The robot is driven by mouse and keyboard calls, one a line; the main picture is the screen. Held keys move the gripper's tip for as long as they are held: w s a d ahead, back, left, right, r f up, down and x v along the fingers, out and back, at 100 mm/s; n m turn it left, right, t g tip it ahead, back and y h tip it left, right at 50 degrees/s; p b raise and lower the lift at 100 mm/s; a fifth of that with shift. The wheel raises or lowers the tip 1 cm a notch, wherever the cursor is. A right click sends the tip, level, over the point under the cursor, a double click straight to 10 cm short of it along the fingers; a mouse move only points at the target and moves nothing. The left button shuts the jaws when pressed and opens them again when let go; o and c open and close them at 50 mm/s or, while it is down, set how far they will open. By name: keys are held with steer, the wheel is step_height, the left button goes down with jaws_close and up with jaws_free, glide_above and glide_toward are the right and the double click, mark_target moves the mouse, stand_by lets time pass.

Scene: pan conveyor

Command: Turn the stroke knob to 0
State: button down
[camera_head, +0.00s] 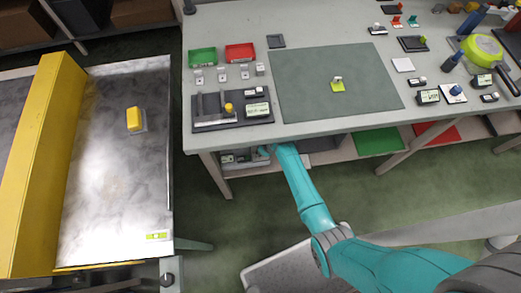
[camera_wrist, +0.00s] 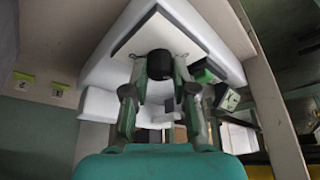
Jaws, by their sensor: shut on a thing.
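The stroke knob (camera_wrist: 158,64) is a dark round knob on a white plate fixed to a pale box (camera_wrist: 205,35). It shows in the wrist view, between the tips of my gripper (camera_wrist: 160,82). My gripper is shut on the knob. Its dial marks and pointer are not readable, so I cannot tell its setting. In the head view my gripper (camera_head: 266,150) reaches in under the front edge of the workbench, and the knob is hidden there.
The workbench (camera_head: 230,50) stands above my gripper, with its legs and a lower shelf close by. A green button (camera_wrist: 203,75) sits right of the knob. A green tray (camera_head: 380,141) lies on the lower shelf. A conveyor with a yellow guard (camera_head: 45,150) stands left.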

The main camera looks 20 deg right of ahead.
steer(key=shift+s, duration=0.1)
stand_by(0.3)
steer(key=c, duration=0.9)
jaws_free()
steer(key=shift+c, duration=0.2)
steer(key=shift+s+d+r, duration=0.1)
steer(key=shift+r, duration=0.35)
steer(key=shift+v, duration=1.15)
steer(key=s+d, duration=0.6)
steer(key=s, duration=0.4)
steer(key=shift+f, duration=0.15)
steer(key=shift+s, duration=0.1)
